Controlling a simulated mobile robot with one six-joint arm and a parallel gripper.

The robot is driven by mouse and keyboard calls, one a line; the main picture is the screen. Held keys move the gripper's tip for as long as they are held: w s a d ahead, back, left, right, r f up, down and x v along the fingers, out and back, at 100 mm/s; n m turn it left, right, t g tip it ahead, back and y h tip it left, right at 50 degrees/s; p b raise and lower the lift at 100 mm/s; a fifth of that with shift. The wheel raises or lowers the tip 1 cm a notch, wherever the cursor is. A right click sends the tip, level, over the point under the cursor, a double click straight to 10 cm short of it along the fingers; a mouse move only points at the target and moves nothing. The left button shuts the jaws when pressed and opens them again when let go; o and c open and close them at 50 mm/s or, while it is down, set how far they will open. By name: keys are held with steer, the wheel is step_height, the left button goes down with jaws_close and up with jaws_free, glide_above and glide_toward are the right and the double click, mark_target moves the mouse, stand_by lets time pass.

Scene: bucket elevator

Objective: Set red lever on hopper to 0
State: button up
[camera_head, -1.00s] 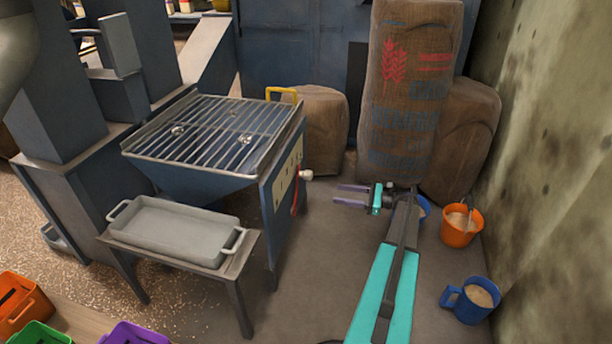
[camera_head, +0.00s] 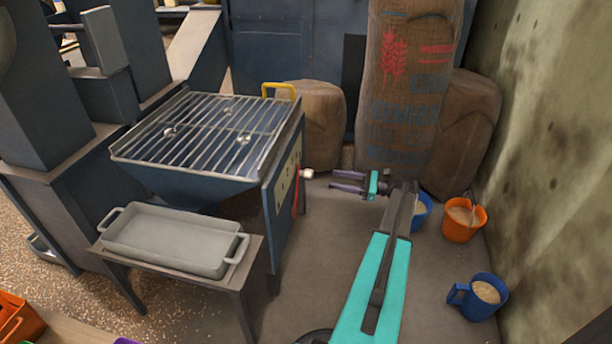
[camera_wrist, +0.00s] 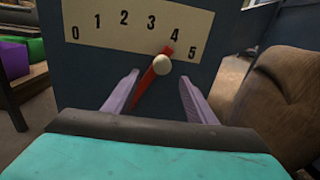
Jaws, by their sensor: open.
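The hopper (camera_head: 200,184) is a dark blue bin with a grate on top. Its red lever (camera_wrist: 149,82) has a white knob (camera_wrist: 162,64) and points at about 4 on the number scale (camera_wrist: 138,27) in the wrist view. The scale runs from 0 at left to 5 at right. In the head view the lever (camera_head: 296,190) is on the hopper's right side, with the knob (camera_head: 307,173) sticking out. My gripper (camera_head: 334,180) is open and faces the lever. In the wrist view the lever shows between its two purple fingers (camera_wrist: 158,94), apart from both.
A grey tray (camera_head: 113,238) rests on a small table left of my arm. Sacks (camera_head: 404,100) stand behind my gripper. An orange bucket (camera_head: 461,224) and blue buckets (camera_head: 474,310) stand at right near the wall. Bare floor lies between hopper and arm.

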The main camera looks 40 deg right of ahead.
mark_target(306, 174)
steer(key=shift+b+x, duration=2.2)
steer(key=shift+x, duration=4.5)
